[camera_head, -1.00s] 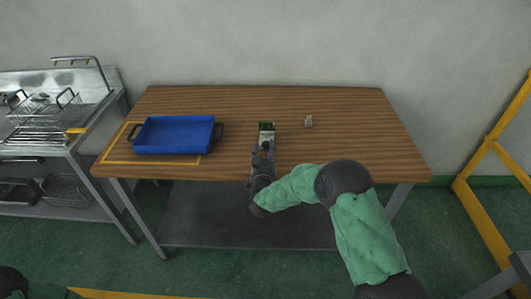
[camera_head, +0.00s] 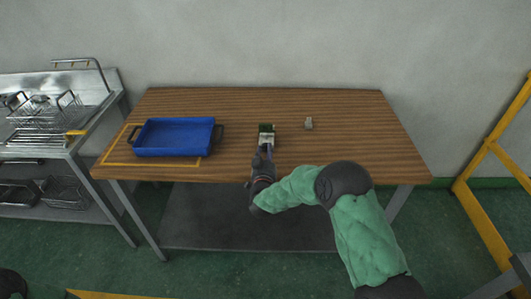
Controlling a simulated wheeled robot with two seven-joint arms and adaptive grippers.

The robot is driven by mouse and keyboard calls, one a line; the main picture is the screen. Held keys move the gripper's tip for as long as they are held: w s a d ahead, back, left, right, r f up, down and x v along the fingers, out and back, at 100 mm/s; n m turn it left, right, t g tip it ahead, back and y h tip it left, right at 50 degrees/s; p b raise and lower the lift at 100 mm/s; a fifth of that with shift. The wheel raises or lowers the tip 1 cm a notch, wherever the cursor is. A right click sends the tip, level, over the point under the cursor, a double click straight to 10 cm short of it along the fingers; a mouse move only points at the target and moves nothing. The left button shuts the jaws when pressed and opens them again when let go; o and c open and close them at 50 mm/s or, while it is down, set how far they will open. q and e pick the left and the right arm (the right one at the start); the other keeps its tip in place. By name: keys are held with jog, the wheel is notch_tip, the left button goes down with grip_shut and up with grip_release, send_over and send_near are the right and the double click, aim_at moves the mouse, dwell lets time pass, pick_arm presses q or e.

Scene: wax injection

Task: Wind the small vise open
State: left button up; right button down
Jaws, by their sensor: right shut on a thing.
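The small vise (camera_head: 266,135) stands on the wooden table, right of the blue tray. Its far part shows dark green and its nearer part pale grey. My right gripper (camera_head: 263,151) is at the near end of the vise, shut, with its fingers at the vise's handle. The handle is hidden behind the gripper, and the jaw gap is too small to make out. My left gripper is not in view; a dark part of my own body shows at the bottom left corner.
A blue tray (camera_head: 175,137) with dark handles sits at the table's left, within a yellow outline (camera_head: 112,158). A small grey block (camera_head: 309,123) lies right of the vise. The table's right side (camera_head: 365,135) is clear. A metal rack stands left; a yellow frame (camera_head: 495,155) stands right.

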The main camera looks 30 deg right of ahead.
jog(key=shift+r+n, duration=0.15)
jog(key=shift+n, duration=0.35)
jog(key=n+p, duration=0.2)
jog(key=n, duration=0.1)
jog(key=n+p, duration=0.1)
jog(key=n, duration=0.3)
jog(key=shift+n+p, duration=0.3)
jog(key=shift+p, duration=0.05)
jog(key=n+p, duration=0.1)
jog(key=n, duration=0.3)
jog(key=shift+p, duration=0.4)
jog(key=n+p, duration=0.1)
jog(key=n, duration=0.3)
jog(key=shift+a, duration=0.1)
jog(key=n+p, duration=0.2)
jog(key=n, duration=0.4)
jog(key=shift+f, duration=0.2)
jog(key=n+p, duration=0.1)
jog(key=n, duration=0.3)
jog(key=shift+f+n+p, duration=0.15)
jog(key=shift+n+p, duration=0.45)
jog(key=shift+n, duration=0.9)
jog(key=shift+f, duration=0.1)
